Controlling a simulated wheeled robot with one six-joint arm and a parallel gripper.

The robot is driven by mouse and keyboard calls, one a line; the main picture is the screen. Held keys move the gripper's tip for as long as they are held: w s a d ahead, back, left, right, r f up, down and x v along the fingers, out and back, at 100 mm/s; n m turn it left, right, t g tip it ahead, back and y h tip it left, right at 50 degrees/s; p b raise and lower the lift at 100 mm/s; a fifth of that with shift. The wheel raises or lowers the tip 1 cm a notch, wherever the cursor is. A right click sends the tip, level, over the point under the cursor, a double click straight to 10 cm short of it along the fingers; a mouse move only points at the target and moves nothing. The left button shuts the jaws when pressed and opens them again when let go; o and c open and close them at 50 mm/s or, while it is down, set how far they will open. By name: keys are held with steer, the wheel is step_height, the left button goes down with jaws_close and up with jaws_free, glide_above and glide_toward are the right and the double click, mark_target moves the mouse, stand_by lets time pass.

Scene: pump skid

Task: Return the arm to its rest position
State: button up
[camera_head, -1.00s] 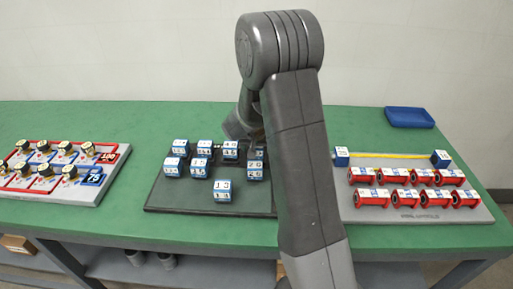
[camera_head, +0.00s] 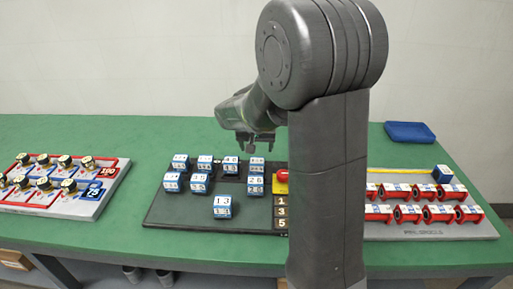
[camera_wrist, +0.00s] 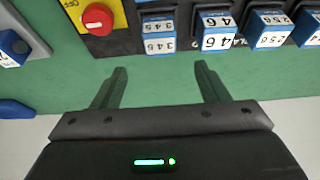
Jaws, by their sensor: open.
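My gripper (camera_head: 255,143) hangs in the air over the back edge of the dark board (camera_head: 180,222) in the head view. In the wrist view my gripper (camera_wrist: 160,85) has its two fingers wide apart with only green table between them. Nothing is held. My arm stands across the right middle of the head view and hides part of the board and of the grey tray on the right.
Several blue-and-white numbered blocks (camera_head: 222,207) stand on the board beside a red button (camera_head: 282,176). A panel with dark knobs (camera_head: 95,208) lies left. Red cylinders (camera_head: 438,213) and a blue tray (camera_head: 409,132) are right. Green table (camera_head: 100,140) is clear behind the board.

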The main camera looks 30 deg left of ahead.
mark_target(257, 160)
steer(key=shift+f, duration=0.1)
steer(key=x, duration=1.2)
steer(key=shift+f, duration=0.1)
steer(key=shift+r+p, duration=0.25)
steer(key=shift+p, duration=0.05)
steer(key=shift+f, duration=0.15)
